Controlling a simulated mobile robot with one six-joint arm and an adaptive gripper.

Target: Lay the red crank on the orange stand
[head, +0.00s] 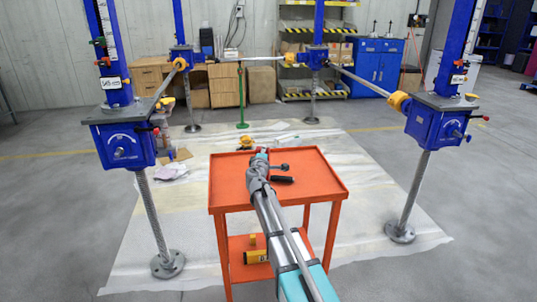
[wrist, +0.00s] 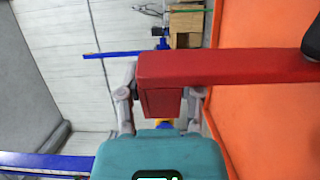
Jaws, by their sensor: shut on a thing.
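The red crank (wrist: 230,68) is a red bar in the wrist view, with a black knob (wrist: 312,42) at its right end. My gripper (wrist: 160,100) is shut on the crank's left end, one grey finger on each side. The orange stand (head: 228,182) is a table-like cart in the middle of the head view; its orange surface (wrist: 275,125) also fills the right of the wrist view. In the head view my gripper (head: 262,157) is over the stand's top, and the crank is hard to make out there. I cannot tell whether the crank touches the stand.
A black handle (head: 283,180) shows over the stand's top. A yellow object (head: 256,257) is on its lower shelf. Blue screw jacks (head: 122,140) (head: 437,125) stand on both sides, linked by bars. A blue cabinet (head: 376,68) is behind. Pale sheeting covers the floor around the stand.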

